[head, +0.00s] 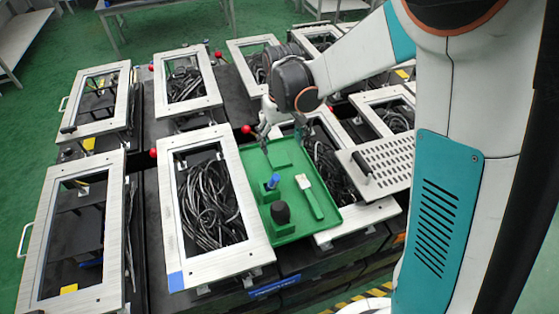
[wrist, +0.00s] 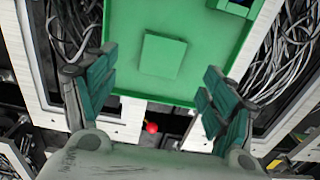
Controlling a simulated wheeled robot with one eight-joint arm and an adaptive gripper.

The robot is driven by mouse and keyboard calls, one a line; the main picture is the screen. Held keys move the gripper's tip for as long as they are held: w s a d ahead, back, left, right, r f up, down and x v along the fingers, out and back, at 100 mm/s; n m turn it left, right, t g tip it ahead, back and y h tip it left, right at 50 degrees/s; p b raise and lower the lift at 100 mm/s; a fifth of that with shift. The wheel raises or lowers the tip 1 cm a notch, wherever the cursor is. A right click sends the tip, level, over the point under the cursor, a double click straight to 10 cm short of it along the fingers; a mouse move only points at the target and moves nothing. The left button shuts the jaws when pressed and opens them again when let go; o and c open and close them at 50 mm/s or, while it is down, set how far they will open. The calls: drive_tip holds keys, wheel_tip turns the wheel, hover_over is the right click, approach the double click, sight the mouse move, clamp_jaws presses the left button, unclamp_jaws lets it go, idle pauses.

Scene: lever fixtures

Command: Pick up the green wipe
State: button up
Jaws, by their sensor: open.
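The green wipe (head: 281,157) is a flat square of nearly the tray's own green. It lies at the far end of the green tray (head: 335,222), and the wrist view shows it whole (wrist: 163,55), lying flat near the tray's edge. My gripper (head: 283,140) is open and empty over that far end. In the wrist view its fingers (wrist: 158,63) are spread wide on either side of the wipe, apart from it. The gap in height between fingertips and wipe is hard to tell.
The tray also holds a blue-topped item (head: 272,182), a black knob-like item (head: 281,213) and a green-handled tool with a white end (head: 311,199). Framed boxes with grey cables (head: 209,195) surround the tray. A perforated plate (head: 383,166) with a black handle stands at its right.

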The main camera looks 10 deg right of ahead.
sight(280, 160)
drive_tip(key=shift+a+f+b, duration=0.15)
drive_tip(key=shift+f+b, duration=0.85)
drive_tip(key=shift+f, duration=2.55)
drive_tip(key=shift+r, duration=0.1)
drive_tip(key=c, duration=0.9)
wheel_tip(280, 160, up, 20)
drive_tip(key=p, duration=0.4)
drive_tip(key=shift+p, duration=0.35)
drive_tip(key=shift+c, duration=0.8)
